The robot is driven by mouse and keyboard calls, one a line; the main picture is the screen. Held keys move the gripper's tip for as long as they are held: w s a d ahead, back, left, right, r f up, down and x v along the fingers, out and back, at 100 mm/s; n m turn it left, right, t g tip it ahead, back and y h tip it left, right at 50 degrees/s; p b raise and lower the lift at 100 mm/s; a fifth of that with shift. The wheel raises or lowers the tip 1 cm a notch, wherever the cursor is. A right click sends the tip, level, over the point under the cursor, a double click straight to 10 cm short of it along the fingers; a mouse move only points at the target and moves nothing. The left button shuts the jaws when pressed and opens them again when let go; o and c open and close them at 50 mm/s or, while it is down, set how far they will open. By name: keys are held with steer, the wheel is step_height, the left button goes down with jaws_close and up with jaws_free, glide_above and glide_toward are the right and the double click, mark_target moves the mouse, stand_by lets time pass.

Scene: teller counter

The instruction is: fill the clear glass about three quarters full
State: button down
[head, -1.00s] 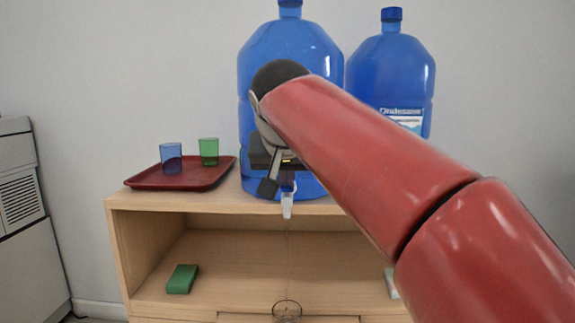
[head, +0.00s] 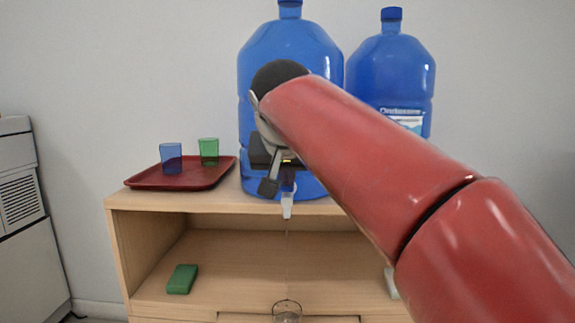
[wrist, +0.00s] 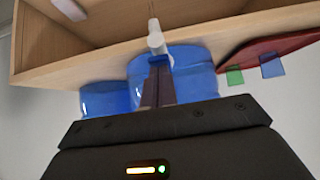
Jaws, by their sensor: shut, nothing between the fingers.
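The clear glass (head: 287,312) stands low in the head view below the tap, its lower part cut off by the frame edge. I cannot tell its water level. A thin stream of water (head: 287,255) runs from the white tap (head: 287,205) down toward the glass. The tap is on the front of the left big blue bottle (head: 310,60); it also shows in the wrist view (wrist: 156,43). My gripper (head: 268,187) is shut and empty, its fingertips close against the tap in the wrist view. I cannot tell whether they touch it.
A second blue bottle (head: 391,75) stands to the right on the wooden cabinet (head: 200,202). A dark red tray (head: 200,180) on the left holds a blue cup (head: 171,158) and a green cup (head: 209,151). A green block (head: 182,279) lies on the shelf.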

stand_by(0.5)
steer(key=shift+r+p, duration=0.85)
steer(key=r+p, duration=0.2)
steer(key=w+r+p, duration=0.1)
steer(key=r+p, duration=0.1)
steer(key=shift+r, duration=0.15)
steer(key=w+r+p+v, duration=0.1)
steer(key=p+v, duration=0.1)
steer(key=v, duration=0.7)
steer(key=shift+r, duration=0.35)
steer(key=shift+w+d, duration=0.1)
stand_by(0.5)
steer(key=s+d+f+g, duration=0.1)
steer(key=s+d+f, duration=0.4)
steer(key=f, duration=0.6)
steer(key=s+d+f+g, duration=0.1)
steer(key=s+d+f, duration=0.3)
steer(key=s+f, duration=0.4)
steer(key=s+d+f+g, duration=0.1)
steer(key=s+d+f, duration=0.4)
steer(key=f, duration=1)
steer(key=s, duration=0.2)
steer(key=shift+s+d+f, duration=0.25)
steer(key=shift+d+f, duration=0.05)
steer(key=shift+f, duration=0.05)
